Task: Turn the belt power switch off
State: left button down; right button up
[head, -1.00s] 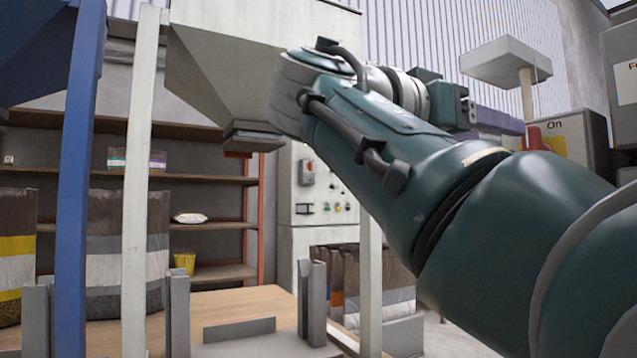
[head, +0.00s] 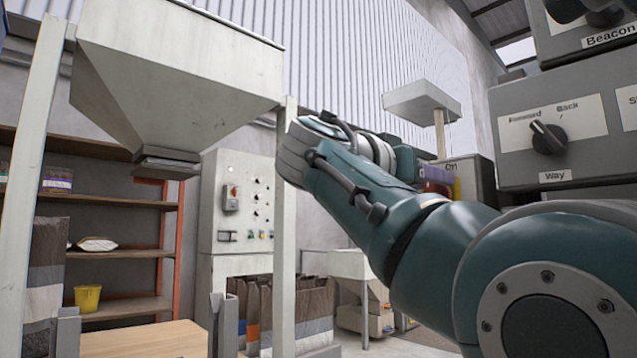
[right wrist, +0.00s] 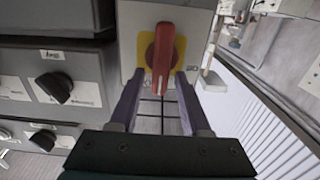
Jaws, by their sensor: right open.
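The belt power switch shows in the right wrist view as a red handle (right wrist: 163,58) on a yellow plate (right wrist: 180,45) on a grey box. The handle stands upright in that picture. My right gripper (right wrist: 159,82) is open, its two purple fingers on either side of the handle's lower part, with gaps visible. In the head view, my right gripper (head: 438,178) is at the switch's grey box (head: 478,178). A label reading "On" partly shows there, and the gripper hides most of the red handle. My left gripper is not in view.
A control box with a black "Way" knob (head: 548,138) stands close on the right, with a "Beacon" box (head: 590,35) above it. A pale hopper (head: 165,75) hangs at left. A grey cabinet (head: 235,200) stands behind.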

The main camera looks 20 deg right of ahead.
grip_shut()
jog(key=shift+f, duration=0.15)
jog(key=shift+w, duration=0.1)
jog(key=shift+w+a+f+n+p, duration=0.1)
jog(key=shift+w+f+n+p, duration=0.25)
jog(key=shift+n+p, duration=1.9)
jog(key=shift+w+a+f+n+p, duration=0.1)
jog(key=shift+w+f+n+p, duration=0.45)
jog(key=shift+n, duration=3.05)
jog(key=shift+a+f+n+p, duration=0.1)
jog(key=shift+n+p, duration=1.6)
jog(key=shift+n, duration=1.25)
